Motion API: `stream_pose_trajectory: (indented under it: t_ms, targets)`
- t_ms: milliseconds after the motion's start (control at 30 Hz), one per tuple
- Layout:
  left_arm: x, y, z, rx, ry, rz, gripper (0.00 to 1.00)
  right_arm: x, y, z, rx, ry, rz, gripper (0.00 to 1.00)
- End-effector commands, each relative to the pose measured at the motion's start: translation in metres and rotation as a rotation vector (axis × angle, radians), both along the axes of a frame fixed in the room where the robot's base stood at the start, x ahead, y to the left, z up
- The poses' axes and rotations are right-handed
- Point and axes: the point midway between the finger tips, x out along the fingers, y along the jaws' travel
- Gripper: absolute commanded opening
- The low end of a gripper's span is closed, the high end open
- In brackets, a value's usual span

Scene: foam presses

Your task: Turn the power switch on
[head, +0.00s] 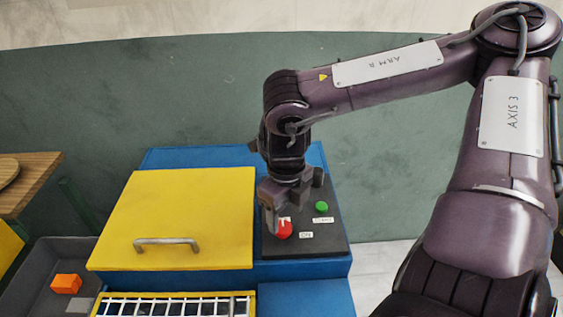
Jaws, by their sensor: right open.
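The power switch is a red knob (284,230) on the dark control panel (325,244) of the blue machine. A label reading "ON" (306,235) sits to its right. My right gripper (276,222) points down over the panel, its fingers at the red knob and partly covering it. The right jaws are open; I cannot tell whether the fingers touch the knob. A green button (321,206) with a label below it stands farther back on the panel. My left gripper is not in view.
A yellow lid (178,205) with a metal handle (167,243) covers the machine's left part. A white grid (170,305) is in front. A grey bin (40,265) holding an orange block (66,283) stands at left, near a wooden table (30,180).

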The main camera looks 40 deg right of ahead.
Motion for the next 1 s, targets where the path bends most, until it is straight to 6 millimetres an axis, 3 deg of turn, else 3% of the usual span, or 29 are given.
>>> stream_pose_trajectory:
  t_ms: [167, 300, 433, 633, 1000]
  targets:
    - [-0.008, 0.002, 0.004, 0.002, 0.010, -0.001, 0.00, 0.000, 0.000, -0.025, 0.002, 0.002, -0.002, 0.59]
    - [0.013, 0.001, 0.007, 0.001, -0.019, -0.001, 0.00, 0.000, 0.000, -0.035, 0.002, -0.001, -0.003, 0.59]
    - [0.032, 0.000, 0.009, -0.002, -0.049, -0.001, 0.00, 0.001, 0.000, -0.039, 0.002, -0.002, -0.003, 0.59]
    - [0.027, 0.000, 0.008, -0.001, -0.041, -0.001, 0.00, 0.001, 0.000, -0.039, 0.002, -0.003, -0.004, 0.59]
    - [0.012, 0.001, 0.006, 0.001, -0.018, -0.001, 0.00, 0.001, 0.000, -0.039, 0.001, -0.003, -0.004, 0.15]
